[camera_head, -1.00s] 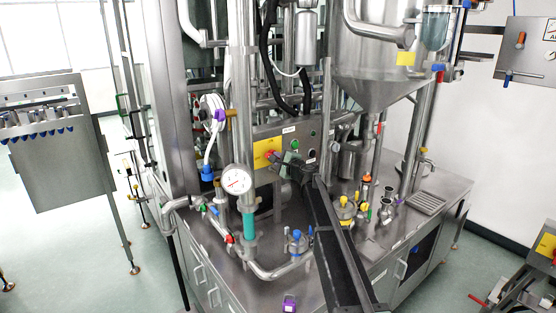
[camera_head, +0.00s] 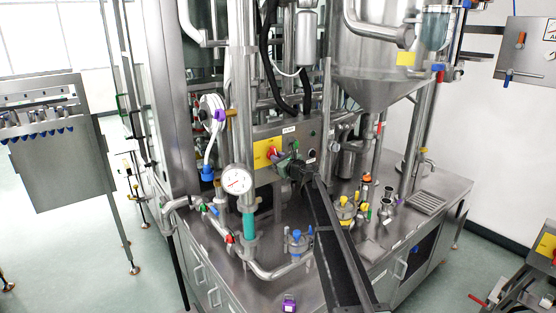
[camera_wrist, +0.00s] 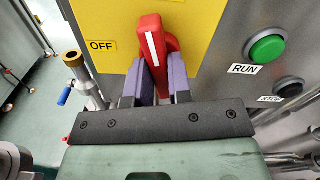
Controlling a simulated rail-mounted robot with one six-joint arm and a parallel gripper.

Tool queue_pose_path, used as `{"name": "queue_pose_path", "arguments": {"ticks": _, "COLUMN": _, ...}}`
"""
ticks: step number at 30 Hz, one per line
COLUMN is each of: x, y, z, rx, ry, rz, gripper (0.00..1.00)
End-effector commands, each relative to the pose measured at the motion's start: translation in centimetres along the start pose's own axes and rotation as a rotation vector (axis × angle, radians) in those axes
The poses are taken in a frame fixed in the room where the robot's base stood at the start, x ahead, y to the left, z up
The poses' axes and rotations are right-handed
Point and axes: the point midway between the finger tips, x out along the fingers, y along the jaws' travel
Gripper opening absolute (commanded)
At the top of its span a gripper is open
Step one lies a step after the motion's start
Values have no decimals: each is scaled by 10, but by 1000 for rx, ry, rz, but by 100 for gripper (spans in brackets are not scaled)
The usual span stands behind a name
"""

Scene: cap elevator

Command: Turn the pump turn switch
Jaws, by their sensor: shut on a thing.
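The pump turn switch is a red handle with a white stripe, mounted on a yellow plate. In the wrist view the red switch (camera_wrist: 153,44) stands nearly upright, tilted slightly, to the right of the "OFF" label (camera_wrist: 102,46). My gripper (camera_wrist: 158,72) is shut on its lower part, with a purple finger pad on each side. In the head view the switch (camera_head: 270,152) shows small on the yellow plate (camera_head: 261,160) of the control box, with my gripper (camera_head: 279,158) at it. The rest of the plate's markings are cut off or hidden.
A brass-topped pipe (camera_wrist: 76,65) with a blue handle is at left. A dial gauge (camera_head: 236,181) stands left of my arm.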

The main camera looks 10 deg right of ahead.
Motion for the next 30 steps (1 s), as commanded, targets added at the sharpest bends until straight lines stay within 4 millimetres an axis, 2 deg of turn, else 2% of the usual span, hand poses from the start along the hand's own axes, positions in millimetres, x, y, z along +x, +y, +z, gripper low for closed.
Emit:
{"name": "queue_pose_path", "arguments": {"ticks": 12, "x": -1, "y": 0, "z": 0, "rx": 236, "ry": 0, "rz": 1, "gripper": 0}}
{"name": "queue_pose_path", "arguments": {"ticks": 30, "x": -1, "y": 0, "z": 0, "rx": 283, "ry": 0, "rz": 1, "gripper": 0}}
